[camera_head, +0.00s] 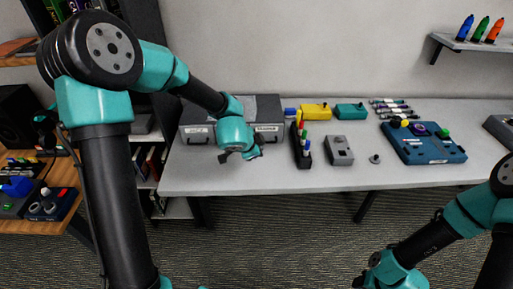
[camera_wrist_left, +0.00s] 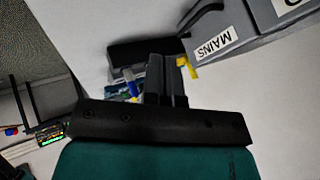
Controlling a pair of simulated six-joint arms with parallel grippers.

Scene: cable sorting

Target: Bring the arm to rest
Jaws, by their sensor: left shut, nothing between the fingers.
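My left arm reaches from the left over the table, and its gripper (camera_head: 240,156) hangs in front of the grey drawer unit (camera_head: 190,134) near the table's front edge. In the left wrist view the left gripper's dark fingers (camera_wrist_left: 167,66) are together with nothing between them. The drawer unit's face there carries a label reading MAINS (camera_wrist_left: 213,43). My right gripper (camera_head: 366,280) is low at the bottom right, in front of the table and apart from it. Its fingers are too small and cut off to tell their state.
A black holder with pens (camera_head: 301,148), a grey box (camera_head: 339,150) and a blue tray with round parts (camera_head: 425,153) stand on the table (camera_head: 220,180). Yellow (camera_head: 315,111) and teal boxes (camera_head: 351,111) stand behind. A wooden desk with devices is at left.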

